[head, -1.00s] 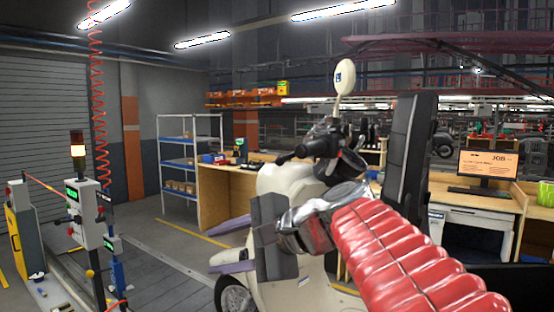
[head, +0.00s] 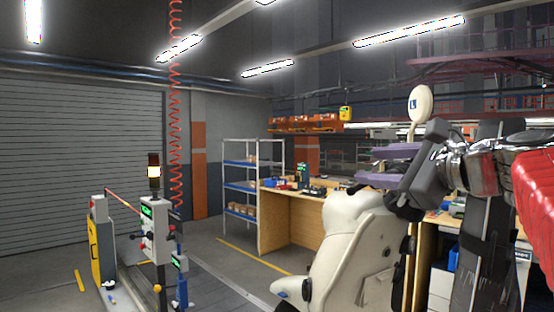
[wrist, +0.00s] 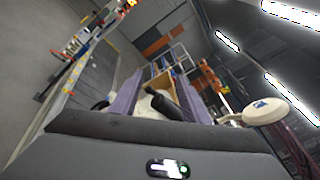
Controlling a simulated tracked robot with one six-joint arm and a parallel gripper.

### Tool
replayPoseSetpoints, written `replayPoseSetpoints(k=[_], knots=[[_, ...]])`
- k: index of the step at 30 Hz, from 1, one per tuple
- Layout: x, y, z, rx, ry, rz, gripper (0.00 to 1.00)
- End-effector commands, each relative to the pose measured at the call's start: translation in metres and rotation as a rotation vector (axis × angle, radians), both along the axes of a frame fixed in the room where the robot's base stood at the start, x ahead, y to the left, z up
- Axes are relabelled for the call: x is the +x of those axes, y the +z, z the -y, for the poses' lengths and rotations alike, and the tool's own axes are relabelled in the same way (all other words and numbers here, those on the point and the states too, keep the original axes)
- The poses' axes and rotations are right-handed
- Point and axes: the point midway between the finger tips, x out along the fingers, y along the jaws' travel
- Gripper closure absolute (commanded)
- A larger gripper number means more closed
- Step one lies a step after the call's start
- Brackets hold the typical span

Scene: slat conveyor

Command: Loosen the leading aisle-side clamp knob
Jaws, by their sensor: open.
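My gripper (head: 368,166) is raised in front of the scooter's upper front. Its two purple fingers stand apart, with nothing seen held between them. In the wrist view my gripper (wrist: 160,84) is also open, with a dark handlebar part (wrist: 181,92) showing in the gap beyond. The cream scooter (head: 345,250) stands upright below and behind my gripper. My arm and gripper hide much of its handlebar. I cannot pick out a clamp knob in either view; the scooter's lower part is out of frame.
A round cream mirror (head: 420,103) rises close to my gripper; it also shows in the wrist view (wrist: 268,110). A control post (head: 155,230) with a stack light stands at left. A wooden bench (head: 292,230) and shelf rack (head: 240,180) stand behind. Floor between post and bench looks clear.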

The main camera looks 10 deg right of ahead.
Motion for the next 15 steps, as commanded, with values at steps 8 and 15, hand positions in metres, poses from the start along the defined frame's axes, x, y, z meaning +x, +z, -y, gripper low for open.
replayPoseSetpoints(k=[8, 15], knots=[[-0.008, 0.019, 0.054, -0.161, -0.165, 0.043, 0.58], [-0.012, 0.017, 0.09, -0.325, -0.266, 0.049, 0.58]])
